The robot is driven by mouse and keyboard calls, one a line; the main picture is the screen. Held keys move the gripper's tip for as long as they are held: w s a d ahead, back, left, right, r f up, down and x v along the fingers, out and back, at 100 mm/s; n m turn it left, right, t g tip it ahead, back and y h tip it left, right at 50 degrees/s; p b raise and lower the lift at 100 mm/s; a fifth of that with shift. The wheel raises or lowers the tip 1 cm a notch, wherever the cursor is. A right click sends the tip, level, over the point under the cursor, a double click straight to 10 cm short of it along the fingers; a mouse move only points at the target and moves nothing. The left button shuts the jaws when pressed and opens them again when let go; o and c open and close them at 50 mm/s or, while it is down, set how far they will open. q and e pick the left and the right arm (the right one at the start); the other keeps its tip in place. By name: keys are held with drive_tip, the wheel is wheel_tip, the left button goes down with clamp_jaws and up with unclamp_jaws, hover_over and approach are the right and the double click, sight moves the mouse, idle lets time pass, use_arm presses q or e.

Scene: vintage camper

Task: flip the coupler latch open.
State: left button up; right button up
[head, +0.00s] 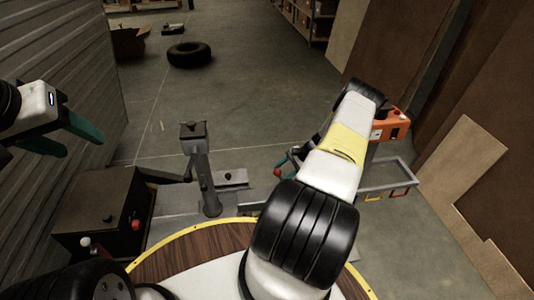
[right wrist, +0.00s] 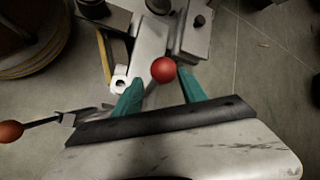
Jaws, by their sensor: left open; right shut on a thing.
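A red ball knob (right wrist: 163,69) on a thin lever, apparently the coupler latch's handle, sits between the teal fingers of my right gripper (right wrist: 160,82), which is shut on it. The lever runs down from the knob between the fingers. A grey metal coupler body (right wrist: 150,42) lies just beyond. In the head view a red knob (head: 278,172) shows beside my right gripper (head: 286,159), mostly hidden by my right arm. Whether the latch is raised cannot be told. My left gripper (head: 83,145) is open and empty at the far left, away from the coupler.
An upright grey jack post (head: 205,172) stands left of the coupler. A dark box (head: 100,205) is at the left. An orange case (head: 391,125) and a grey tray (head: 392,176) are at the right. Another orange-red ball (right wrist: 10,131) on a rod lies left of my right gripper.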

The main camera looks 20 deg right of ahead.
drive_tip(key=v, duration=0.8)
drive_tip(key=shift+f, duration=0.1)
